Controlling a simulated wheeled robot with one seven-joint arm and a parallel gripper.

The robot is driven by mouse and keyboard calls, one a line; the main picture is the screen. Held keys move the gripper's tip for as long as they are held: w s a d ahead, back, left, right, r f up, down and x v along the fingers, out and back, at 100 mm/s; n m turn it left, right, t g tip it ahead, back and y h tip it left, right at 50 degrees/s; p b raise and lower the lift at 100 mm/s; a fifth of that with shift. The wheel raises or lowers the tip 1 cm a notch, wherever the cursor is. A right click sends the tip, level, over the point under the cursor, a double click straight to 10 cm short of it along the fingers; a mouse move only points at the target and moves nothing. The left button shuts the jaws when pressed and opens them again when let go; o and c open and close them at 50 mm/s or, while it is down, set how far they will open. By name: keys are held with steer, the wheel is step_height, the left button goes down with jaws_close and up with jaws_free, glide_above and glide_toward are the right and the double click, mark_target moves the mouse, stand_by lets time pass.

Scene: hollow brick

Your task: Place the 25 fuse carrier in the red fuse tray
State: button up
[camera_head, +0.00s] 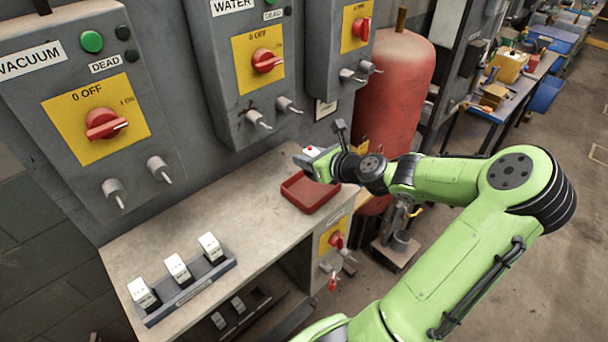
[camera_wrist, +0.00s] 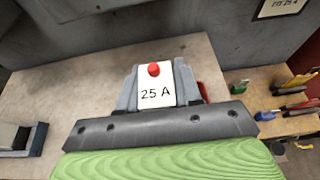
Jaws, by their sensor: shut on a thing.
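The 25 fuse carrier (camera_wrist: 156,93) is a white block with a red button and the label "25 A". My gripper (camera_wrist: 157,84) is shut on it, with a grey finger on each side. In the head view a bit of the carrier (camera_head: 312,150) with its red button shows at my gripper (camera_head: 308,161). The red fuse tray (camera_head: 310,204) is a shallow tray on the bench, and my gripper appears over its back part. In the wrist view only a sliver of red (camera_wrist: 203,91) shows beside the right finger. The carrier's underside is hidden.
A grey rack (camera_head: 190,291) with three white carriers stands at the bench's front left. More carriers (camera_head: 229,312) sit on a lower shelf. Grey switch boxes (camera_head: 262,72) hang on the wall behind. A red tank (camera_head: 393,95) stands right of the bench. The middle bench top (camera_head: 215,205) is clear.

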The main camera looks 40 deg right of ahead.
mark_target(307, 174)
steer(key=f, duration=0.4)
steer(key=f+b, duration=0.1)
steer(key=f, duration=0.1)
steer(key=shift+w, duration=0.35)
steer(key=shift+s+r, duration=0.15)
steer(key=shift+f, duration=0.2)
steer(key=o, duration=1.1)
